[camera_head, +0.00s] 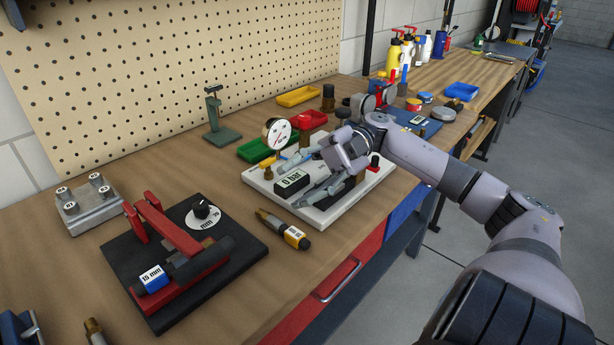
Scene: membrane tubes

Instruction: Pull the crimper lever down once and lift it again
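No label names the crimper. A red lever tool with a dial stands on a black base plate (251,249) at the lower left. Its red lever arm (165,225) slants over the base, and a blue and white piece marked 15 mm (152,278) sits at its front. A small green upright press (216,115) stands farther back, near the pegboard. My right gripper (342,157) is over the white test board (327,217), well to the right of both tools. My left gripper is out of view.
The test board carries a round gauge (276,133) and a 0 bar display (291,182). A brown and yellow tube (283,229) lies between the board and the black base. A metal block (88,205) sits at left. Colored trays and bottles stand farther back.

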